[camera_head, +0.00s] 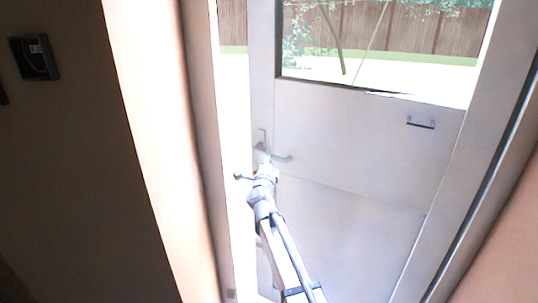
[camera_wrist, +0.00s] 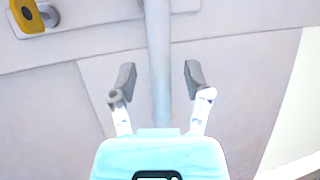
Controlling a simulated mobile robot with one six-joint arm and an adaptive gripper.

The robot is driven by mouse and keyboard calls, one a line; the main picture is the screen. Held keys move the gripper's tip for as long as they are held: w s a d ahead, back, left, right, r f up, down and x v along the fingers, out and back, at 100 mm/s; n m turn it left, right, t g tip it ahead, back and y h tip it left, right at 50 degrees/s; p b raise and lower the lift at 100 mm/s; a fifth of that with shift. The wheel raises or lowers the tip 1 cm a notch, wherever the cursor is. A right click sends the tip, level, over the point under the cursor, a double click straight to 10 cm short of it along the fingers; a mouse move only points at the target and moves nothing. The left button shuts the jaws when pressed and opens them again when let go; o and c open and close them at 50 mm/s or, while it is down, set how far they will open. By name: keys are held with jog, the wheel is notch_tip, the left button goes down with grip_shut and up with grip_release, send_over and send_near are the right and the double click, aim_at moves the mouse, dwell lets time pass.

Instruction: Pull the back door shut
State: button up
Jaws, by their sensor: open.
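The back door (camera_head: 340,130) is a pale panel with a window in its upper part. It stands ajar, with a bright gap along its left edge. A lever handle (camera_head: 281,157) sits near that edge. My gripper (camera_head: 265,168) is at the handle, at the end of my extended arm. In the wrist view my gripper (camera_wrist: 158,78) is open, one finger on each side of a pale bar (camera_wrist: 158,45) that looks like the lever. I cannot tell whether either finger touches it. A yellow fitting (camera_wrist: 29,14) shows at the upper left of the wrist view.
The door frame (camera_head: 205,130) runs up the left, beside a plaster wall edge (camera_head: 150,120). A dark box (camera_head: 34,58) hangs on the shaded left wall. A small metal pull (camera_head: 420,123) is on the door's right side. A fence (camera_head: 400,28) shows outside.

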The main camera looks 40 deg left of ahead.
jog(key=shift+x, duration=0.85)
jog(key=shift+c, duration=0.2)
grip_shut()
